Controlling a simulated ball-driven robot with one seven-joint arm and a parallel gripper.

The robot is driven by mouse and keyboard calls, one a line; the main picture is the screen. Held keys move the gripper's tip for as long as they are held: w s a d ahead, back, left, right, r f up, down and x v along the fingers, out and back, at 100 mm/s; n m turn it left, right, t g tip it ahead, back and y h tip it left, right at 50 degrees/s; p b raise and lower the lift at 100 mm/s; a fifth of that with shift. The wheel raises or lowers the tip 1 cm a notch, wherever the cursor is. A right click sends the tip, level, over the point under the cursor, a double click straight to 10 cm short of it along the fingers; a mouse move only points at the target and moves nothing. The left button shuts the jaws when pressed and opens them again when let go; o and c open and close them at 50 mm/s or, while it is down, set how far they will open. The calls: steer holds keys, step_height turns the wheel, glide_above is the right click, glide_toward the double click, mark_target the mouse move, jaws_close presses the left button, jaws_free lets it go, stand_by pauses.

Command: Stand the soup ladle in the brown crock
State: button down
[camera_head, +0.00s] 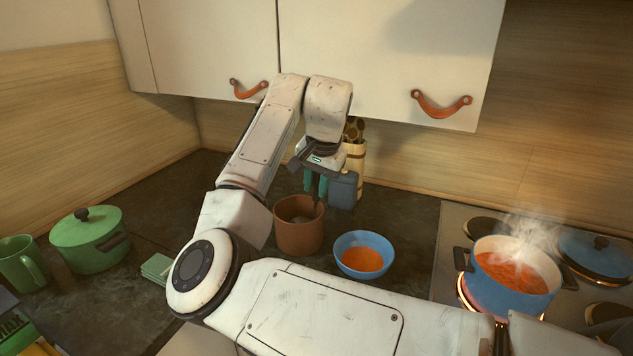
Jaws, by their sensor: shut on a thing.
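The brown crock (297,238) stands on the dark counter, left of a blue bowl. My gripper (316,194) is above the crock's right side, pointing down, with its teal fingers shut on a dark, thin handle. This appears to be the soup ladle (317,207), whose lower part goes down at the crock's mouth. The ladle's bowl is hidden, so I cannot tell whether it touches the crock's bottom.
A blue bowl (364,255) of orange soup is close to the crock's right. A dark blue container (343,190) and a utensil holder (355,158) stand behind. A steaming blue pot (513,280) is on the lit stove. A green pot (88,243) is left. Cabinets overhang the arm.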

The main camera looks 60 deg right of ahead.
steer(key=shift+f, duration=0.15)
stand_by(0.3)
steer(key=c, duration=0.8)
jaws_free()
steer(key=shift+c, duration=0.2)
steer(key=b+v, duration=0.1)
steer(key=v, duration=0.9)
steer(key=shift+r, duration=0.35)
steer(key=shift+r, duration=0.2)
step_height(320, 180, up, 3)
steer(key=p, duration=0.4)
steer(key=shift+f, duration=0.2)
